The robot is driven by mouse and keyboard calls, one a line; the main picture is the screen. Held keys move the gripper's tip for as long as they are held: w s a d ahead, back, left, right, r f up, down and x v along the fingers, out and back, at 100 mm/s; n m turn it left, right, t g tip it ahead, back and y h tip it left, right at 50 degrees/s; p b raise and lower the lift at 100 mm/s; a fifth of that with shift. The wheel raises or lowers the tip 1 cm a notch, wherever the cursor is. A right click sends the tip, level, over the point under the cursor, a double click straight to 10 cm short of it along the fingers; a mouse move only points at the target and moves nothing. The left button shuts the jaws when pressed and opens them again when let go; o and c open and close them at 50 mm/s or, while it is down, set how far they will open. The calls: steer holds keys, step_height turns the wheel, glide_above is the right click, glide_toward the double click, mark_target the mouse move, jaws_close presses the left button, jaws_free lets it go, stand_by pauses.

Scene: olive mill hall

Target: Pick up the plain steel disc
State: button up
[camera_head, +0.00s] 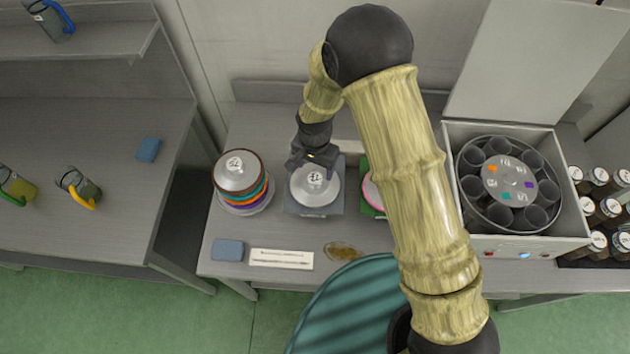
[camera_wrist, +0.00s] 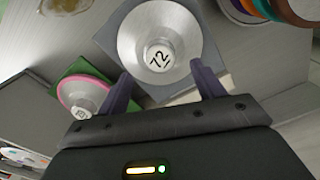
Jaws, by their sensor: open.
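A plain steel disc (camera_head: 318,192) with a raised hub lies on a grey square plate (camera_head: 293,205) on the middle table. In the wrist view the disc (camera_wrist: 182,35) has no coloured rim, and its hub label reads 72. My gripper (camera_head: 313,163) is above the disc's back edge in the head view. In the wrist view my gripper (camera_wrist: 163,78) is open and empty, its two fingers spread on either side of the disc's near edge. I cannot tell whether they touch it.
A stack of coloured-rim discs (camera_head: 238,172) stands left of the plate. A pink-rimmed disc (camera_wrist: 82,94) lies on a green plate (camera_wrist: 65,72), partly hidden by my arm in the head view. A box of dark cups (camera_head: 565,240) stands at right.

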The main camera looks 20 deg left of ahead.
mark_target(315, 178)
steer(key=shift+f, duration=0.1)
steer(key=shift+f+p, duration=0.55)
steer(key=shift+p, duration=0.2)
steer(key=shift+f+p, duration=0.85)
steer(key=shift+f, duration=1.1)
steer(key=c, duration=0.8)
